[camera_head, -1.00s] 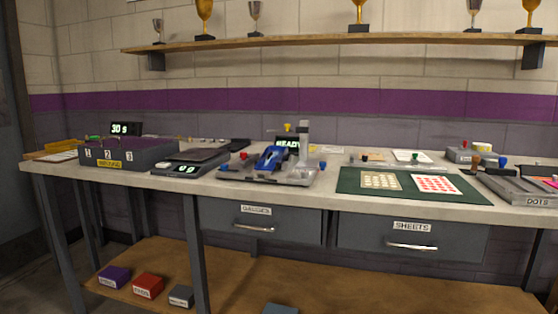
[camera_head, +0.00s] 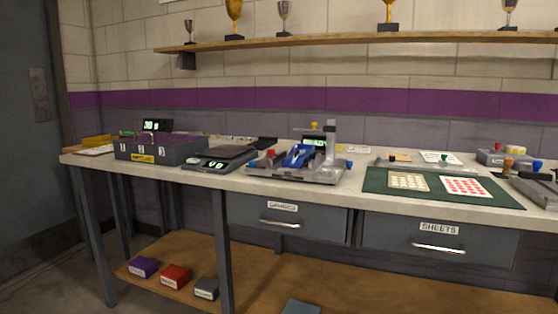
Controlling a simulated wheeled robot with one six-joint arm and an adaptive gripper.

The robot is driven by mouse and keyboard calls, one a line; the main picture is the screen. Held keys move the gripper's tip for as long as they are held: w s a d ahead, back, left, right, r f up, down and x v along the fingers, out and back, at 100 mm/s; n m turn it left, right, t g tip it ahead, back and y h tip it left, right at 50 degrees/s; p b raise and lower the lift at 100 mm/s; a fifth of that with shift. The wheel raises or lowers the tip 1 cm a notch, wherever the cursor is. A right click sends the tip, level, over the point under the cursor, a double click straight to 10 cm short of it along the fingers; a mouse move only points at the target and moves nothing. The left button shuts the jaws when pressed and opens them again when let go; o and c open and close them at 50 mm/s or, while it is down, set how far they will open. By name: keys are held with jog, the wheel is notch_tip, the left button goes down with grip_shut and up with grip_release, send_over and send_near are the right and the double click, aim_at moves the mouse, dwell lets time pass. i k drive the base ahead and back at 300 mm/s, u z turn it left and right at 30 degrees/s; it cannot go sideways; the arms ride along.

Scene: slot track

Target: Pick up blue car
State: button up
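The blue car (camera_head: 297,155) sits on a grey fixture (camera_head: 320,175) with a raised post, near the middle of the workbench, in the head view. A small lit display stands just behind the car. The car looks low and tilted on the fixture; fine contact is too small to tell. My gripper is not in view.
The workbench (camera_head: 210,182) carries a scale (camera_head: 219,158) and a grey numbered box (camera_head: 160,148) left of the fixture. A green mat (camera_head: 380,184) with two sheets lies to the right. Drawers are shut below. A trophy shelf (camera_head: 350,40) hangs above. Open floor shows at left.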

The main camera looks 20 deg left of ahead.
aim_at(301, 155)
jog(key=u, duration=2.5)
jog(key=i, duration=2.9)
jog(key=z, duration=2.55)
